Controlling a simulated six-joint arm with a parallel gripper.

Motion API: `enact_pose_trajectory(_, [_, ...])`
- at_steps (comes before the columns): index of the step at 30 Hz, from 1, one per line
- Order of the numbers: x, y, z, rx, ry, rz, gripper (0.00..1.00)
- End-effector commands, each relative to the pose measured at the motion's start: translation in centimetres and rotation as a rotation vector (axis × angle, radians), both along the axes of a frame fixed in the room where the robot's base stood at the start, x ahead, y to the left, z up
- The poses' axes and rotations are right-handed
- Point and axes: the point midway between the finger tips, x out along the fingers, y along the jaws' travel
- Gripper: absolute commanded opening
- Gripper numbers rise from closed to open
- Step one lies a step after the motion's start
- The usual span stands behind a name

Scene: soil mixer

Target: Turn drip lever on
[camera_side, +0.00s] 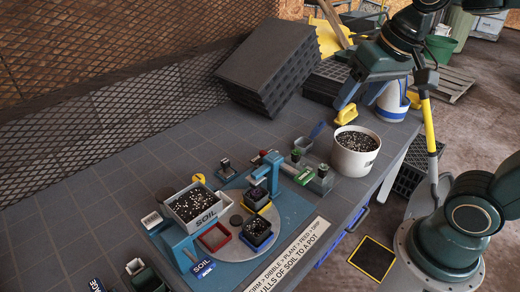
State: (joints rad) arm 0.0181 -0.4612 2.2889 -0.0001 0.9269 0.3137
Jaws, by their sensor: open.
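A blue soil-mixing station (292,213) stands on the tiled bench. A blue post (271,178) at its back right carries a small red tip (263,153). Small green parts (304,176) sit just right of it. No part carries a readable drip label, so I cannot tell which one is the drip lever or how it is set. My gripper (356,103) hangs at the upper right over the back of the bench, well apart from the station. Its fingers are open, and I see nothing between them.
A white bucket of speckled soil (355,152) stands between my gripper and the station. A soil hopper (195,205) and a grey turntable (206,252) with small pots are at the left. Stacked black trays (268,65) lie behind.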

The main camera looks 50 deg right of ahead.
Motion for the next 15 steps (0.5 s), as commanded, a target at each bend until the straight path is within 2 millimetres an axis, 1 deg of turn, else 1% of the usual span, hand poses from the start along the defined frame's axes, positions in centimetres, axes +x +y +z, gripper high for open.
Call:
enact_pose_trajectory(1, [1.1,-0.1,0.0,0.014,0.017,-0.039,0.62])
enact_pose_trajectory(8, [5.9,-0.6,-0.3,0.081,0.079,-0.233,0.62])
enact_pose_trajectory(15, [11.0,-1.2,-1.7,0.138,0.142,-0.44,0.62])
